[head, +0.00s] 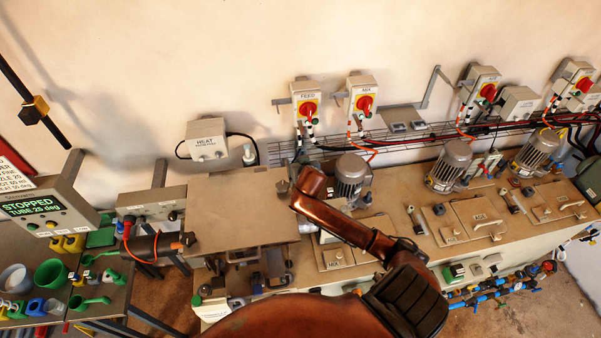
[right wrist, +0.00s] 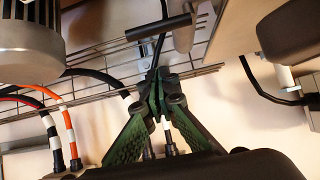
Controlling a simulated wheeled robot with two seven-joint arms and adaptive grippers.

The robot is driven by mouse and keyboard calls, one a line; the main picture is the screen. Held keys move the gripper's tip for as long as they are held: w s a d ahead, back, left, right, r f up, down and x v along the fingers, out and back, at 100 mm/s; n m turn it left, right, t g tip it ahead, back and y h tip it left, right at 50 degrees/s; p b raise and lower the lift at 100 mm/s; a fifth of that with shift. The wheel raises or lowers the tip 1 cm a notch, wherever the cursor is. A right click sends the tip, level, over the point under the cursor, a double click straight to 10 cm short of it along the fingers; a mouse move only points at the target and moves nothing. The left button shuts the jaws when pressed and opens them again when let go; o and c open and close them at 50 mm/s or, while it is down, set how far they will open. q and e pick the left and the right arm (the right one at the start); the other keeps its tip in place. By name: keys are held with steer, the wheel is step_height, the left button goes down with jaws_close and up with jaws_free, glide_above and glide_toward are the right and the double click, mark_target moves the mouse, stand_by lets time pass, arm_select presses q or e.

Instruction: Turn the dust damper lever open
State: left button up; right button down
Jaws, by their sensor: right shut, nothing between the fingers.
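A dark bar handle with a rounded end (right wrist: 183,38) shows at the top of the right wrist view, just beyond my fingertips; it may be the damper lever, but no label shows. My right gripper (right wrist: 166,84) has its green-padded fingers meeting at the tips, with nothing between them. A small gap shows in the picture between the tips and the bar; I cannot tell whether they touch. In the head view my reddish arm covers the right gripper and most of the place where it works. My left gripper is not in view.
A grey ribbed motor (right wrist: 28,42) and a wire cable tray (right wrist: 100,62) are close to my right gripper. In the head view, a beige box top (head: 235,205) lies left of my wrist, and the FEED switch (head: 306,103) is on the wall above. Cables hang along the wall.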

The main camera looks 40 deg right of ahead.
steer(key=s, duration=0.1)
steer(key=s+a+f, duration=0.1)
steer(key=s+a+f+p, duration=0.1)
steer(key=shift+s, duration=0.1)
steer(key=shift+f, duration=0.1)
steer(key=shift+d, duration=0.1)
